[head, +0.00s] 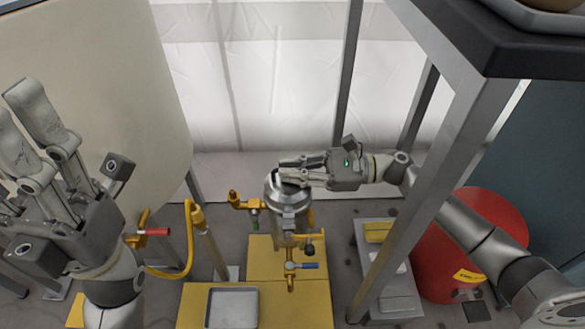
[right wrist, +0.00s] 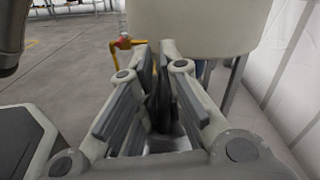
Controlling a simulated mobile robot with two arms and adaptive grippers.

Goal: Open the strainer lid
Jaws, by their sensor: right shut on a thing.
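The strainer is a metal cylinder (head: 287,222) with a round silver lid (head: 275,190), standing upright among yellow pipes in the head view. My right gripper (head: 283,172) reaches in from the right at the top of the lid. Its fingers are shut on a dark upright part, seemingly the lid's handle, which shows between the finger pads in the right wrist view (right wrist: 160,95). The fingers hide part of the lid, and I cannot tell whether it is raised. My left gripper (head: 22,118) is raised at the left, open and empty, away from the strainer.
Yellow pipes with a red-handled valve (head: 153,232) and a blue-handled valve (head: 303,266) surround the strainer. A grey tray (head: 232,308) lies in front. A metal frame post (head: 425,170) and a red drum (head: 475,240) stand at the right. A beige tank (head: 90,70) fills the upper left.

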